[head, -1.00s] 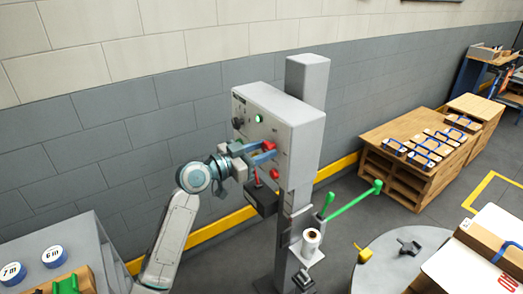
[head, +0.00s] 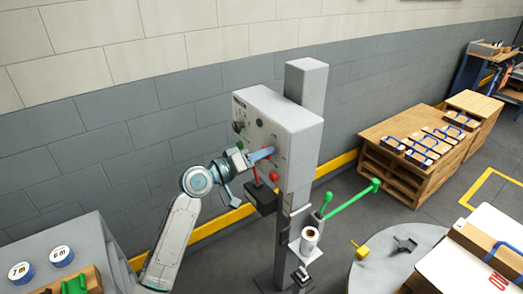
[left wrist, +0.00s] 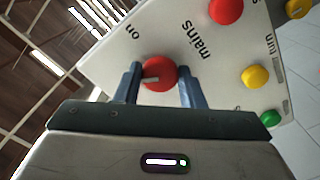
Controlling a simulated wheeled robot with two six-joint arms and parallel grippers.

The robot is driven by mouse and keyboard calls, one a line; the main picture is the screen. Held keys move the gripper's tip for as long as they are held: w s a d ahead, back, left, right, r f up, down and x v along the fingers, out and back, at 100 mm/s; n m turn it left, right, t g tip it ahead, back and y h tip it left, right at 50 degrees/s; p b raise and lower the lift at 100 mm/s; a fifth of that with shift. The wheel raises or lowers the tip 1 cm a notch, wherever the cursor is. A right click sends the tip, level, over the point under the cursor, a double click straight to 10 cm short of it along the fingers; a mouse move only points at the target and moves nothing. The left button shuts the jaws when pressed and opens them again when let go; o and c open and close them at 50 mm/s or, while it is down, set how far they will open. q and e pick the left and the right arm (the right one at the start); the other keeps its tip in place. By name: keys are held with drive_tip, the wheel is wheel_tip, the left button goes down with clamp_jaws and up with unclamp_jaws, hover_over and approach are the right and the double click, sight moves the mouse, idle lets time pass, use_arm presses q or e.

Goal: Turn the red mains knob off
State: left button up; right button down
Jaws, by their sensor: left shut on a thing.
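The red mains knob (left wrist: 160,72) is on the pale panel face, with the words "mains" and "on" printed near it. A pale pointer mark on the knob points left in the left wrist view, not at the word "on". My left gripper (left wrist: 160,88) is shut on the knob, one finger on each side. In the head view my left gripper (head: 262,154) reaches the front of the grey control box (head: 295,122) from the left and partly hides the knob. My right gripper is not in view.
Another red button (left wrist: 226,10), a yellow button (left wrist: 255,76) and a green button (left wrist: 270,118) are close by on the panel. A dark box (head: 262,200) is below my left gripper. A green lever (head: 352,198) sticks out at the column's lower right.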

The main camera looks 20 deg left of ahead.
use_arm(q)
drive_tip(key=shift+r+n+p, duration=0.1)
drive_tip(key=shift+n+p, duration=1.65)
drive_tip(key=shift+n, duration=1.35)
drive_tip(key=o, duration=1)
